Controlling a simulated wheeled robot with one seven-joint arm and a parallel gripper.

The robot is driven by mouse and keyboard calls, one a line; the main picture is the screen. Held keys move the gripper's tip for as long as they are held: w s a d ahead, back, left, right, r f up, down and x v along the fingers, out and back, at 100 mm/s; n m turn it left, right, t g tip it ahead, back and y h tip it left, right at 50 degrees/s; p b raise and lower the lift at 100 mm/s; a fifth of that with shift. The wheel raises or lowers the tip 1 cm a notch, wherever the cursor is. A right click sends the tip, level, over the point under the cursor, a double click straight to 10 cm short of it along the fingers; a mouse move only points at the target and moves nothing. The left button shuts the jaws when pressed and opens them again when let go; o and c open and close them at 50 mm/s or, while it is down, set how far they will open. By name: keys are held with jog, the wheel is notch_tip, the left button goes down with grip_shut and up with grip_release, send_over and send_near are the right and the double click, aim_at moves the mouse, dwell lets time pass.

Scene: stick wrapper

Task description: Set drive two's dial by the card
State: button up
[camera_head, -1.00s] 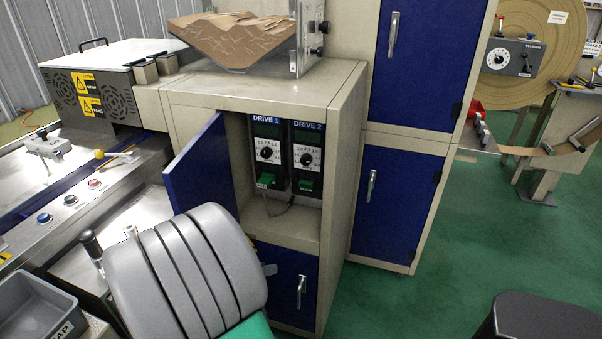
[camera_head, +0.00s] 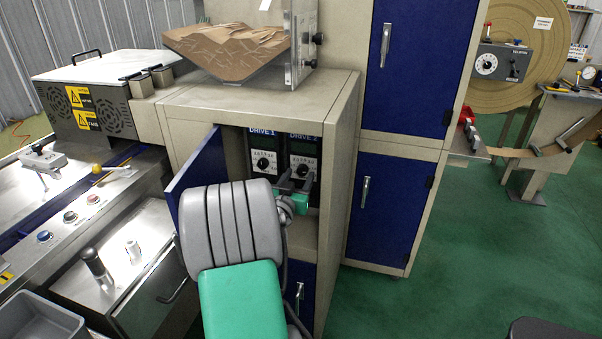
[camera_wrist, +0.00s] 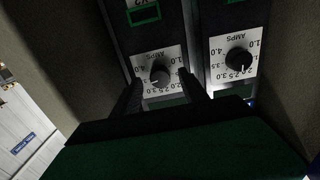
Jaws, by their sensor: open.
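Drive two's dial (camera_head: 302,170) is a black knob on a white scale plate, on the right-hand unit inside the open cabinet. My gripper (camera_head: 294,184) is in front of it and partly covers that unit. In the wrist view the picture is upside down, and drive two's dial (camera_wrist: 159,76) is on the left. My open gripper (camera_wrist: 162,92) has one finger to each side of this knob, with nothing held; contact is not clear. Drive one's dial (camera_head: 264,164) is beside it and also shows in the wrist view (camera_wrist: 238,61). I cannot tell which paper is the task's card.
The blue cabinet door (camera_head: 197,172) stands open on the left, close to my arm. The cabinet's side wall (camera_head: 337,200) bounds the right. A hopper of brown material (camera_head: 225,50) sits on top. Green floor (camera_head: 470,250) is free at the right.

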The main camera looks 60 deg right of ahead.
jog(key=shift+d, duration=0.6)
grip_shut()
